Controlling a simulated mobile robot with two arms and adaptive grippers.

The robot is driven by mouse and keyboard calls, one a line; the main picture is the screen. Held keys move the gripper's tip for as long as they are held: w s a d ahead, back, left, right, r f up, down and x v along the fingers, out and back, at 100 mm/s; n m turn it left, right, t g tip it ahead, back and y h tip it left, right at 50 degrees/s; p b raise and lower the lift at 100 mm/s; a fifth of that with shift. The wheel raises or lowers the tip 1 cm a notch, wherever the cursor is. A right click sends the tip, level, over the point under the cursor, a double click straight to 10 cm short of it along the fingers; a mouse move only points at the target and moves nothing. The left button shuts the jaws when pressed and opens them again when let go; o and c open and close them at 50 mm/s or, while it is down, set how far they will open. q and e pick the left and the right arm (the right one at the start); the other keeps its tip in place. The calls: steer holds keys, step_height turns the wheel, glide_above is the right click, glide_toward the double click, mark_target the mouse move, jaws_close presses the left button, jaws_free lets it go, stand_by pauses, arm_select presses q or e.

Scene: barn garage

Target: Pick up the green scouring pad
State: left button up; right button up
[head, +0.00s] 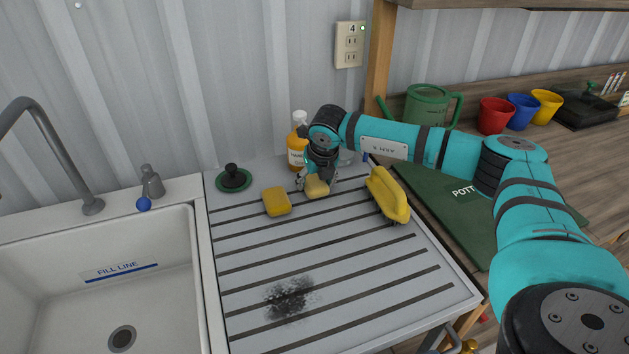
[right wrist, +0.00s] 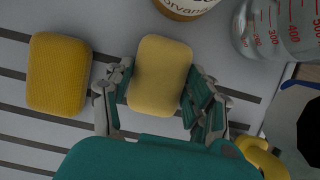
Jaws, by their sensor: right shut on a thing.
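My right gripper (head: 316,182) is over the back of the grooved draining board, with its fingers on both sides of a pale yellow block (head: 317,187) like a sponge. In the right wrist view the fingers (right wrist: 160,78) are shut on the long sides of this block (right wrist: 160,60). A deeper yellow sponge (head: 277,201) lies to its left, apart from it, and also shows in the right wrist view (right wrist: 57,74). I see no plainly green pad; the undersides of both blocks are hidden. My left gripper is out of view.
An amber bottle (head: 298,145) stands close behind the gripper, with a clear measuring beaker (right wrist: 275,30) beside it. A yellow-handled brush (head: 388,195) lies to the right. A green disc with a black knob (head: 233,179) is at back left. The board's front (head: 370,300) is clear apart from a dark stain.

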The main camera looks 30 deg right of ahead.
mark_target(314, 178)
steer(key=shift+r, duration=0.45)
steer(key=b+v, duration=0.1)
steer(key=v, duration=0.2)
steer(key=shift+w+d, duration=0.15)
steer(key=s+b, duration=0.1)
steer(key=s, duration=0.4)
steer(key=s+a+r+b, duration=0.1)
steer(key=s, duration=0.4)
steer(key=s+b, duration=0.1)
steer(key=s, duration=0.4)
steer(key=shift+s+a+r, duration=0.1)
steer(key=shift+a+r, duration=0.25)
steer(key=shift+a, duration=0.05)
steer(key=o, duration=0.3)
steer(key=c, duration=0.3)
